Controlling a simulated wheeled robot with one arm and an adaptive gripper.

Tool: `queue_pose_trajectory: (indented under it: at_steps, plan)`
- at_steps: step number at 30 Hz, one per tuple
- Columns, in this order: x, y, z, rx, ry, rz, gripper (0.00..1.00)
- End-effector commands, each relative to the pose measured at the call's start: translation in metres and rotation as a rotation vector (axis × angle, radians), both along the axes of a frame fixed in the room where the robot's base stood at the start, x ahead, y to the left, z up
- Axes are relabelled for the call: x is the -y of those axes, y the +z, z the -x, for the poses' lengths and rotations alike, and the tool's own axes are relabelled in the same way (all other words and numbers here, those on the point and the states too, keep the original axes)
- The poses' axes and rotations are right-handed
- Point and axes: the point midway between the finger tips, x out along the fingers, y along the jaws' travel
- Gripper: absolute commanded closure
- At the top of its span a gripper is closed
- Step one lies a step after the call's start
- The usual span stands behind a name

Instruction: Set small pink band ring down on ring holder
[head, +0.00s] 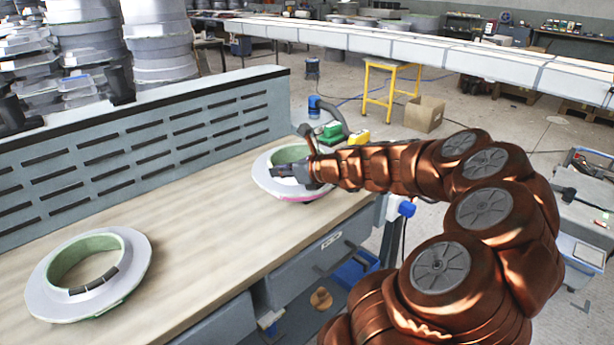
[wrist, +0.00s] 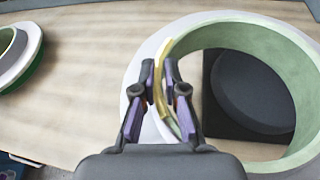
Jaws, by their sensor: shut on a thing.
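The small pink band ring (head: 263,180) is a pale grey flanged ring with a green inner collar and a pink stripe along its lower edge. It is at the far right end of the bench. My gripper (head: 280,171) is shut on its collar wall; in the wrist view the fingers (wrist: 161,78) pinch that wall from both sides. The ring (wrist: 240,30) fills the right of the wrist view. Through its opening shows a dark round disc on a square base (wrist: 225,115), possibly the ring holder. I cannot tell whether the ring touches it.
A second flanged ring (head: 135,262) lies on the near left of the wooden bench (head: 190,205). A slotted grey panel (head: 150,135) stands along the bench's back. A green and yellow item (head: 356,137) is just beyond the held ring. Bare bench lies between the two rings.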

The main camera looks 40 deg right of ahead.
Motion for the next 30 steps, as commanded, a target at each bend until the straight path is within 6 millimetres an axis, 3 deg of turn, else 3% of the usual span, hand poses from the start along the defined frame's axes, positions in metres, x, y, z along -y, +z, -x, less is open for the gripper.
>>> queue_pose_trajectory:
  at_steps: [1,9,17,22,30]
  plan:
    - [0.016,0.0,0.013,-0.002,-0.019,-0.001,1.0]
    - [0.062,0.008,0.07,-0.002,-0.052,-0.022,1.0]
    - [0.08,0.015,0.099,0.001,-0.064,-0.032,1.0]
    - [0.081,0.015,0.09,0.001,-0.061,-0.034,1.0]
    - [0.081,0.009,0.044,-0.001,-0.06,-0.036,1.0]
